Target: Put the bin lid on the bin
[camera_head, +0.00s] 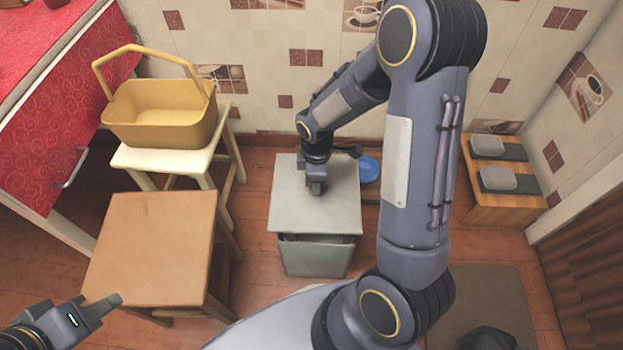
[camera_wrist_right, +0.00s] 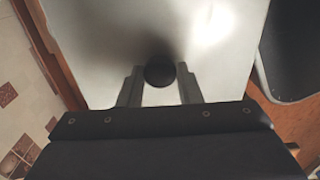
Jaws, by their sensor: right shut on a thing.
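The grey bin lid (camera_head: 325,215) is a flat, nearly square plate over the bin (camera_head: 315,260), which stands on the floor. A dark strip of the bin's opening shows below the lid's near edge. My right gripper (camera_head: 316,187) is above the lid, shut on its black knob (camera_wrist_right: 160,71). Whether the lid touches the bin is unclear. My left gripper (camera_head: 104,306) is at the lower left, away from both; its jaw opening is unclear.
A brown stool (camera_head: 150,245) stands left of the bin. A yellow basket (camera_head: 160,115) sits on a cream stool (camera_head: 165,160) behind it. A blue bowl (camera_head: 369,169) is behind the bin at the right. A low wooden unit (camera_head: 505,205) stands at the right wall.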

